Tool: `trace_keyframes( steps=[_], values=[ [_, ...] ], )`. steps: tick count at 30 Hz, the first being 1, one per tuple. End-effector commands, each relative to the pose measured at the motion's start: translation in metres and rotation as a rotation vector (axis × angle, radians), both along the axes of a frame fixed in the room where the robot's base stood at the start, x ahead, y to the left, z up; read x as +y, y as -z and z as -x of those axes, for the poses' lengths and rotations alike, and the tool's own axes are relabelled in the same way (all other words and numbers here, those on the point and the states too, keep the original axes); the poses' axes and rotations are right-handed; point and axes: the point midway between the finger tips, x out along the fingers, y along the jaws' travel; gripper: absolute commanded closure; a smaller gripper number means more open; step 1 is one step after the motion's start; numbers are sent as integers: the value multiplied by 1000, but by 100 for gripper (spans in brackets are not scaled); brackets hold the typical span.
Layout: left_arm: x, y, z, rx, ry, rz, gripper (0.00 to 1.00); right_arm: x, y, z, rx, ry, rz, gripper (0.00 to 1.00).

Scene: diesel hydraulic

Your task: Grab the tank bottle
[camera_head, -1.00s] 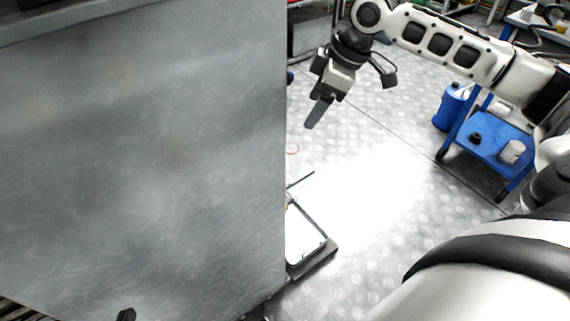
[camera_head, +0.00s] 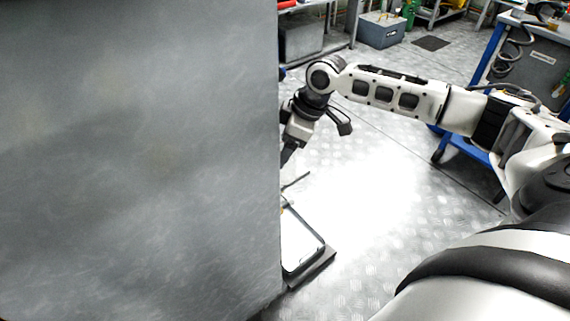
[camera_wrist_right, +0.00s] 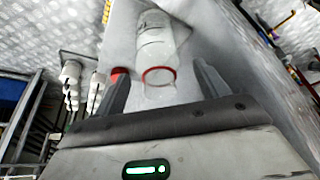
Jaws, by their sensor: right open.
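A whitish translucent bottle with a red ring (camera_wrist_right: 155,48) shows in the right wrist view, in line with the gap between my right fingers (camera_wrist_right: 163,82). The fingers are open, one on each side of its near end; I cannot tell whether they touch it. In the head view my right gripper (camera_head: 289,154) hangs at the right edge of a large grey panel (camera_head: 140,160), its tips partly hidden. The bottle cannot be seen in the head view. My left gripper is not in view.
White ribbed parts (camera_wrist_right: 71,82) and a red cap (camera_wrist_right: 119,73) lie left of the fingers in the right wrist view. In the head view a dark-framed flat tray (camera_head: 304,244) lies below the gripper. A blue cart (camera_head: 466,150) stands behind my right arm. Metal floor is open between.

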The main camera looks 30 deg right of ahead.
Motion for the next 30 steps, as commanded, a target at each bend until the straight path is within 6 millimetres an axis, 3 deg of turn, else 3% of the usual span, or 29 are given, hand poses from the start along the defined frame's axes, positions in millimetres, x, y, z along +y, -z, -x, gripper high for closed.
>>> trace_keyframes(
  steps=[4,11,16,17,30],
  values=[
    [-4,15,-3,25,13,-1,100,6,20,-5,-1,-1,1,27],
    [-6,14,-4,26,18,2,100,6,20,-6,-2,-1,2,27],
    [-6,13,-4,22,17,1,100,6,20,-5,-1,-1,1,74],
    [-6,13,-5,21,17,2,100,6,20,-6,-1,-1,1,76],
    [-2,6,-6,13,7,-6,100,2,11,-6,-3,0,0,76]
  ],
)
